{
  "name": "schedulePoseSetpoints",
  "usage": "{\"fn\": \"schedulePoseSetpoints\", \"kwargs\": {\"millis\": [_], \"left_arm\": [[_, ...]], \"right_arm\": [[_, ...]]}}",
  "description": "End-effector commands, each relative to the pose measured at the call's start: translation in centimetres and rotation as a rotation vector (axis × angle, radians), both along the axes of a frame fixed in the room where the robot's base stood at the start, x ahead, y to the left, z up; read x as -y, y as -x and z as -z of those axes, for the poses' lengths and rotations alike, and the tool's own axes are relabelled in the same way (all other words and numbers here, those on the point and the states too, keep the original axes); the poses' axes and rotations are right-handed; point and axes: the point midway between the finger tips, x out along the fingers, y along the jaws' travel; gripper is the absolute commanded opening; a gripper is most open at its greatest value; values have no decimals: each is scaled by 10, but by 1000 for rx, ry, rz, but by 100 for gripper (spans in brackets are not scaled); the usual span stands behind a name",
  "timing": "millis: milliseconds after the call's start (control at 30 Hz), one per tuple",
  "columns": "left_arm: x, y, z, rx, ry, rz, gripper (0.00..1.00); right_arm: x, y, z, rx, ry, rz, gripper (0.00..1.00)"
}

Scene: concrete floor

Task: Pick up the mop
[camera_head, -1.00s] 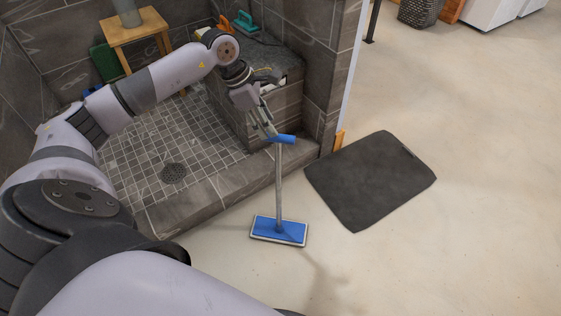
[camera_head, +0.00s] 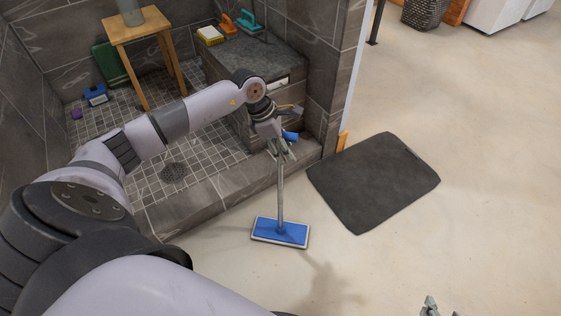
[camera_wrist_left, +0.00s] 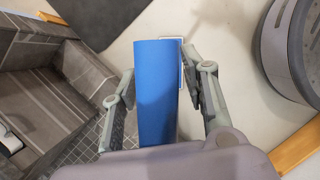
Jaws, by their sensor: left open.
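The mop stands upright on the concrete floor, with a flat blue head (camera_head: 280,232), a grey pole and a blue grip (camera_head: 291,136) at its top. In the left wrist view the blue grip (camera_wrist_left: 156,90) lies between the two open fingers, with a finger on each side. The fingers are not closed on it. Of my right gripper, only fingertips (camera_head: 436,307) show at the bottom edge of the head view.
A dark mat (camera_head: 374,182) lies on the floor right of the mop. A tiled shower with a raised curb (camera_head: 215,195) is behind it. A wooden stool (camera_head: 140,30) and a tiled bench (camera_head: 255,62) stand inside. Open floor lies to the right.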

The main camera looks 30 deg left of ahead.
Motion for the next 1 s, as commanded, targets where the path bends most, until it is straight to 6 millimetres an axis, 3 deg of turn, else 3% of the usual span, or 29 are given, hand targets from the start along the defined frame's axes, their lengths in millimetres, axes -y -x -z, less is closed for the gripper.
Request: {"fn": "schedulePoseSetpoints", "kwargs": {"millis": [200,800,1000], "left_arm": [[0,0,0,0,0,0,40],[0,0,0,0,-1,0,0],[0,-1,-2,5,0,-1,0]], "right_arm": [[0,0,0,1,0,0,40],[0,0,0,0,0,0,40],[0,0,-1,0,-1,-1,40]]}}
